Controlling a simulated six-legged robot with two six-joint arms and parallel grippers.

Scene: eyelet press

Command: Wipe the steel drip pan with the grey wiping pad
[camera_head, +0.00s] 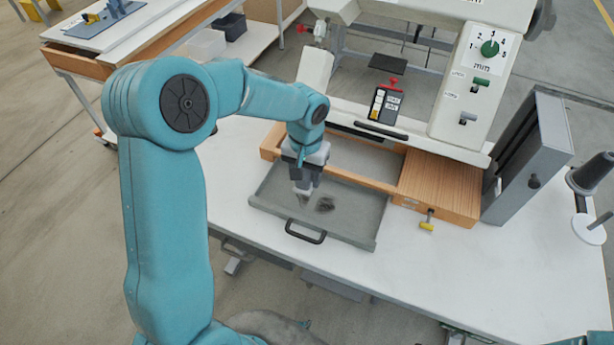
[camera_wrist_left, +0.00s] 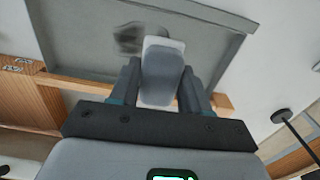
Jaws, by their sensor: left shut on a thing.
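The steel drip pan (camera_head: 350,228) is a shallow grey tray with a black handle at its front, set in front of the wooden frame. A dark smudge (camera_head: 325,204) marks its floor, and it also shows beside the pad in the left wrist view (camera_wrist_left: 127,38). My left gripper (camera_head: 303,183) points down over the left part of the pan. It is shut on the grey wiping pad (camera_wrist_left: 163,68), a grey block with a paler underside. The pad is just left of the smudge in the head view; whether it touches the pan floor I cannot tell. My right gripper is not in view.
The press (camera_head: 440,85) with its green dial stands behind the pan. A wooden block (camera_head: 438,190) with a yellow-tipped knob borders the pan's right. A grey upright case (camera_head: 535,155) and a thread spool (camera_head: 592,175) stand farther right. The white tabletop (camera_head: 450,265) is clear in front.

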